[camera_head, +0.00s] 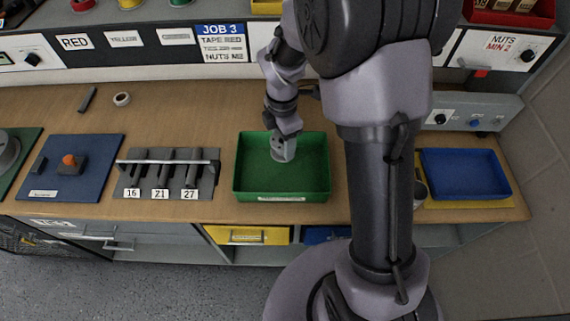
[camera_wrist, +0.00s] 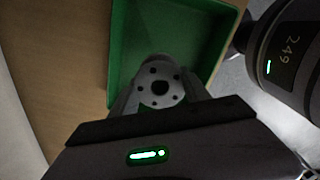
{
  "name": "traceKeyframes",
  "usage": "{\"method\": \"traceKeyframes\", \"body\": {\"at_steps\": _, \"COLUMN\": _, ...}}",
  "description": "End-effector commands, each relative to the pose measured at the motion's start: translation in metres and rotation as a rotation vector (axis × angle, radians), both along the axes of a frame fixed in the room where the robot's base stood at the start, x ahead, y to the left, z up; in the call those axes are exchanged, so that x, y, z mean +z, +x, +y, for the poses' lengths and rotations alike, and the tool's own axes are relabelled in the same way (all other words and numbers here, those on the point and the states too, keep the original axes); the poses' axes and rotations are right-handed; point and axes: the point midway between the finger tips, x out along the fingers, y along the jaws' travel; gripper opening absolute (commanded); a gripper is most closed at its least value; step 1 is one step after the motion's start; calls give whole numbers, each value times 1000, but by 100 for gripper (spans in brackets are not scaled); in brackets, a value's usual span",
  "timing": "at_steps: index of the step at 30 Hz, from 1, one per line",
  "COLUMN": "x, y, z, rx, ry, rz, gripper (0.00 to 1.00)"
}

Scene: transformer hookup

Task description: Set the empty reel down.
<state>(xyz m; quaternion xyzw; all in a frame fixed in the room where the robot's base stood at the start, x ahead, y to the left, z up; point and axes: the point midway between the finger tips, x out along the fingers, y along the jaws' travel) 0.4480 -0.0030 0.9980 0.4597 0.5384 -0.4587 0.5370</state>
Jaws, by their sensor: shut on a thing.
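The empty reel (camera_head: 284,153) is a small grey-white spool. In the wrist view its end face (camera_wrist: 160,88) shows a dark centre hole ringed by small holes. My gripper (camera_head: 280,140) is shut on the reel, with a finger on each side of it. The gripper points down over the green tray (camera_head: 250,192), and the reel appears within the tray's walls. I cannot tell whether the reel touches the tray floor. The tray holds nothing else that I can see.
A rack (camera_head: 167,154) with slots marked 16, 21 and 27 stands left of the tray. A blue board (camera_head: 62,185) lies further left. A blue tray (camera_head: 460,185) is at the right, beyond my arm. A small ring (camera_head: 122,99) lies on the bench at the back left.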

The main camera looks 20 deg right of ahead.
Motion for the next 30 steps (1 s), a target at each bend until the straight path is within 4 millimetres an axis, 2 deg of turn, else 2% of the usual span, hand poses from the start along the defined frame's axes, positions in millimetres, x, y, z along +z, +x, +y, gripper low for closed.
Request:
{"method": "traceKeyframes", "body": {"at_steps": 6, "x": -53, "y": -1, "z": 0, "rx": 56, "ry": -1, "rz": 4, "gripper": 3}}
{"method": "traceKeyframes", "body": {"at_steps": 11, "x": -75, "y": 0, "z": 0, "rx": 55, "ry": 0, "rz": 2, "gripper": 3}}
{"method": "traceKeyframes", "body": {"at_steps": 15, "x": -101, "y": 0, "z": 0, "rx": 54, "ry": 0, "rz": 2, "gripper": 3}}
{"method": "traceKeyframes", "body": {"at_steps": 26, "x": -105, "y": 0, "z": 0, "rx": 53, "ry": 0, "rz": 0, "gripper": 3}}
{"method": "traceKeyframes", "body": {"at_steps": 27, "x": -104, "y": 0, "z": 0, "rx": 53, "ry": 0, "rz": 0, "gripper": 60}}
{"method": "traceKeyframes", "body": {"at_steps": 30, "x": -104, "y": 0, "z": 0, "rx": 52, "ry": 0, "rz": 0, "gripper": 76}}
